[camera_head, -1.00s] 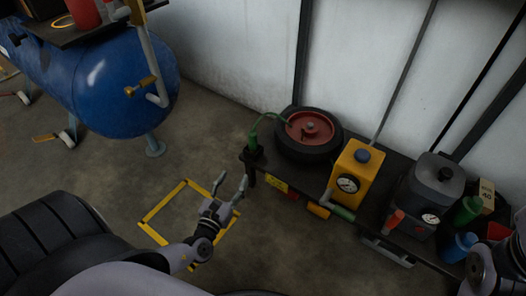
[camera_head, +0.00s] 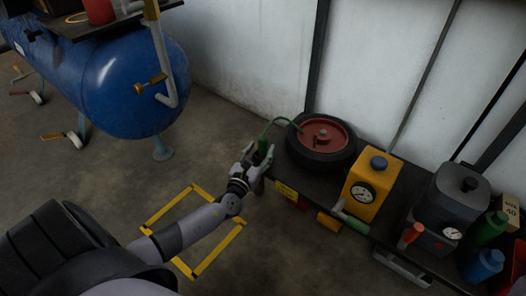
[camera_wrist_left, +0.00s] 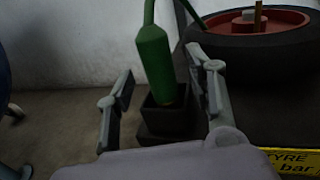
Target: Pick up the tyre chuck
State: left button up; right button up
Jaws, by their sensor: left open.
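The tyre chuck (camera_head: 263,147) has a green grip and stands upright in a dark holder at the left end of the bench. In the left wrist view the green tyre chuck (camera_wrist_left: 155,62) rises from the square black holder (camera_wrist_left: 164,117). A green hose arches from it to the wheel (camera_head: 322,137) with a black tyre and red hub. My left gripper (camera_head: 259,160) is open at the chuck. In the left wrist view its two fingers (camera_wrist_left: 160,90) stand on either side of the grip, with visible gaps. My right gripper is not in view.
A yellow gauge unit (camera_head: 372,188) and a grey gauge unit (camera_head: 451,203) stand further right on the dark bench. Bottles (camera_head: 483,264) crowd its right end. A blue tank (camera_head: 128,88) stands at the left. A yellow-framed square (camera_head: 219,251) marks the floor.

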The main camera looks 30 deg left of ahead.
pick_arm(q)
jog(key=shift+w+a+b, duration=0.15)
jog(key=shift+w, duration=0.55)
jog(key=shift+w+a+b, duration=0.15)
jog(key=shift+w, duration=0.55)
jog(key=shift+c, duration=0.3)
grip_shut()
